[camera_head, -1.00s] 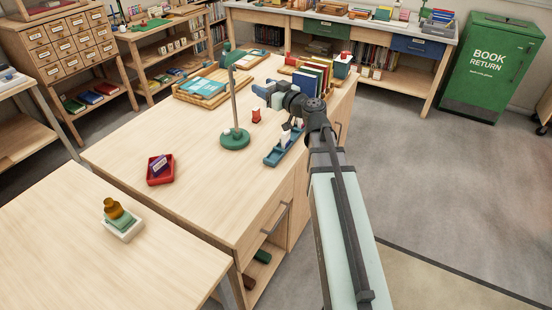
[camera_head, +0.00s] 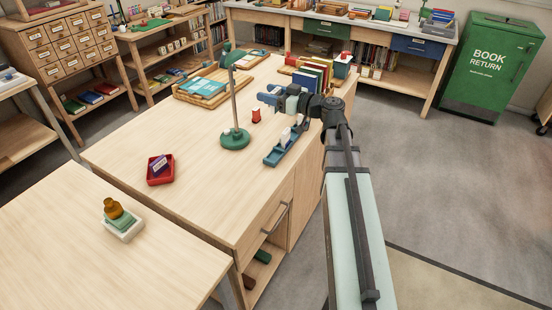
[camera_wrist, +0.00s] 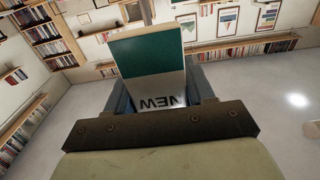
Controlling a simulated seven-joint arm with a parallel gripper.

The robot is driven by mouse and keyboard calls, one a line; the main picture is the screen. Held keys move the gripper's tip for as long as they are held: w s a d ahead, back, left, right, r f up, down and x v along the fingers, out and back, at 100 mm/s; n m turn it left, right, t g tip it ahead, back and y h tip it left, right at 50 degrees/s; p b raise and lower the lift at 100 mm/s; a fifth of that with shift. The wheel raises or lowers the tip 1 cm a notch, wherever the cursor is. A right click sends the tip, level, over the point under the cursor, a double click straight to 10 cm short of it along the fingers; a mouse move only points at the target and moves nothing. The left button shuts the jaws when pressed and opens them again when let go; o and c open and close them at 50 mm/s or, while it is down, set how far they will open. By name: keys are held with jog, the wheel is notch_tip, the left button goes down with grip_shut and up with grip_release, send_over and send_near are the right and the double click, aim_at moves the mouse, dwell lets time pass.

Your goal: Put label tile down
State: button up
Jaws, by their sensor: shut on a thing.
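The label tile (camera_wrist: 150,52) is held between the blue fingers of my gripper (camera_wrist: 160,88) in the wrist view. Its face shows a green band and a white part with the word NEW, which appears upside down. In the head view my gripper (camera_head: 268,98) is over the right part of the long wooden table (camera_head: 180,135), behind the blue rack and to the right of the lamp. The tile cannot be made out clearly there.
A blue rack (camera_head: 272,160) with a white piece stands near the table's right edge. A green lamp (camera_head: 235,140), a small red block (camera_head: 256,114) and upright books (camera_head: 315,72) are close by. A red tray (camera_head: 152,181) is at left. The front middle is clear.

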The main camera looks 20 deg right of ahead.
notch_tip(320, 180, down, 10)
jog(key=shift+f, duration=0.15)
jog(key=shift+f, duration=0.1)
dwell(0.4)
jog(key=shift+f, duration=4.7)
jog(key=shift+f, duration=0.2)
jog(key=o, duration=1.1)
jog(key=shift+o, duration=0.2)
jog(key=v, duration=1.3)
jog(key=shift+d+r, duration=0.2)
jog(key=shift+r, duration=0.1)
jog(key=shift+s+d, duration=0.15)
jog(key=shift+d, duration=0.05)
jog(key=c, duration=0.3)
